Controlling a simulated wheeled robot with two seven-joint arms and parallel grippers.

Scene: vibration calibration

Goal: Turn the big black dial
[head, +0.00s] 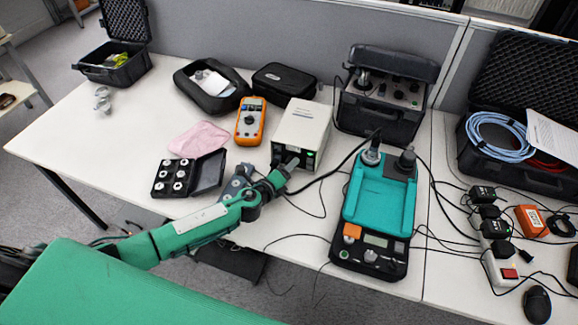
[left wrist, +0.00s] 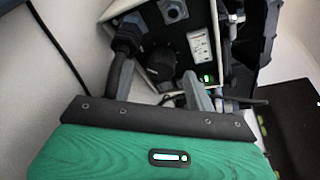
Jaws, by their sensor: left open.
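The big black dial (left wrist: 160,63) is a round knob on the front panel of a beige box. In the head view the box (head: 302,124) stands at mid-table, and my gripper hides most of its lower front, so I cannot make out the dial there. My left gripper (head: 288,164) is open at the front of the box. In the left wrist view the fingers of my left gripper (left wrist: 161,76) lie either side of the dial; whether they touch it I cannot tell. My right gripper is not in view.
An orange multimeter (head: 250,121) stands left of the box, near a black case of round parts (head: 188,175) and a pink cloth (head: 199,138). A teal device (head: 380,200) is to the right. Black cables run across the table between the box and that device.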

